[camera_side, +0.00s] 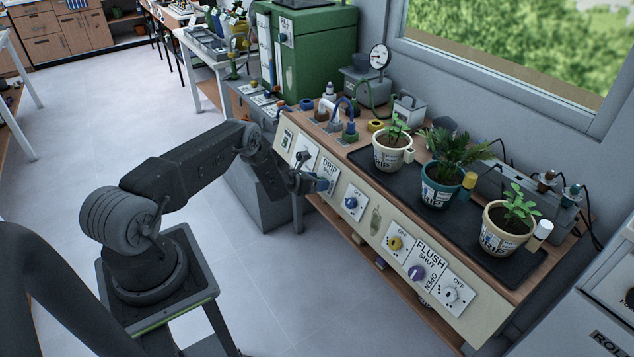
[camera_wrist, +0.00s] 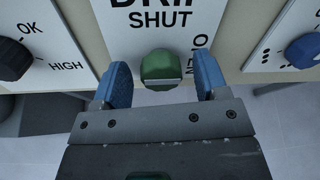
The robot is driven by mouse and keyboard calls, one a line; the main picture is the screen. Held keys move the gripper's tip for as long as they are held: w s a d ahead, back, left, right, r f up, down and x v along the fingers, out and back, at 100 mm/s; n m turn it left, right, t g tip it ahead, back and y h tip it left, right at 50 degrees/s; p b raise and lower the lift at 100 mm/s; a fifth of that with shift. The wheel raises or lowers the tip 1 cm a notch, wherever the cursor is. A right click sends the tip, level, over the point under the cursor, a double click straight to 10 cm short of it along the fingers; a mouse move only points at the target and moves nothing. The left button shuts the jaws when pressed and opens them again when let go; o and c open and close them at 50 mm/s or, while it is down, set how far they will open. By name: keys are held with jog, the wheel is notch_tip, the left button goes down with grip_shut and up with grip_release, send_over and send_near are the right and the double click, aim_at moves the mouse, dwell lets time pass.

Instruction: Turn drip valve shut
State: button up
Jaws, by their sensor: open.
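The drip valve is a green knob (camera_wrist: 160,68) on a white plate (camera_wrist: 128,36) marked DRIP and SHUT in the wrist view. A pale line runs level across the knob; SHUT is printed above it and sideways lettering, partly hidden, is at its right. My gripper (camera_wrist: 160,84) is open, with one blue finger on each side of the knob and a gap at both sides. In the side view my gripper (camera_side: 312,183) is at the front panel by the DRIP plate (camera_side: 330,169) and hides the green knob.
A dark knob (camera_wrist: 12,58) is left of the drip plate and a blue knob (camera_wrist: 304,50) right of it. Farther along the panel are a yellow knob (camera_side: 395,242) and a purple FLUSH knob (camera_side: 417,272). Potted plants stand on a black tray (camera_side: 375,176) above. The floor (camera_side: 240,290) before the panel is clear.

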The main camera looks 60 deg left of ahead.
jog(key=shift+c, duration=0.5)
jog(key=c, duration=0.8)
jog(key=shift+n, duration=0.3)
jog(key=n, duration=0.3)
jog(key=shift+f+n, duration=0.1)
jog(key=shift+n, duration=0.3)
jog(key=n, duration=0.4)
jog(key=shift+n+t, duration=0.3)
jog(key=n, duration=0.4)
jog(key=shift+f+n, duration=0.1)
jog(key=shift+n, duration=0.2)
jog(key=n, duration=0.4)
jog(key=shift+s, duration=0.1)
jog(key=shift+n+t, duration=0.3)
jog(key=shift+n, duration=0.1)
